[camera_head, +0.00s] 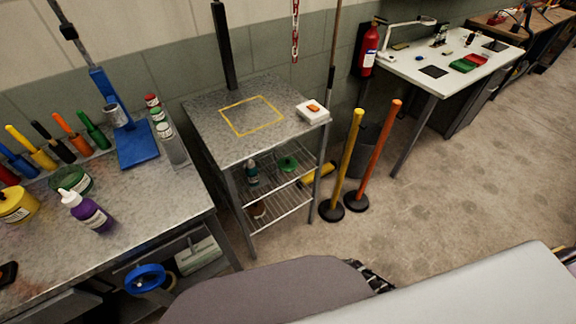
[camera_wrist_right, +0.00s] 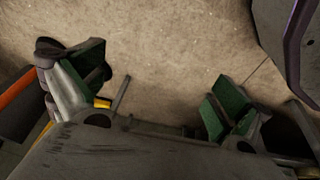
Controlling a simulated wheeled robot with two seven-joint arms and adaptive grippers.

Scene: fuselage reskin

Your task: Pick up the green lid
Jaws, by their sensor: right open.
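A small round green lid (camera_head: 288,163) lies on the upper wire shelf under the metal-topped stand in the head view. A small dark bottle (camera_head: 252,172) stands to its left on that shelf. My right gripper (camera_wrist_right: 160,88) is open and empty in the right wrist view, its two green-padded fingers wide apart over bare floor. The lid does not show between the fingers. My left gripper is not in view.
The stand's top (camera_head: 205,115) sits above the shelf and bears a white box with an orange button (camera_head: 312,111). A yellow post (camera_head: 350,155) and an orange post (camera_head: 377,150) stand to its right. A workbench (camera_head: 150,222) stands at left.

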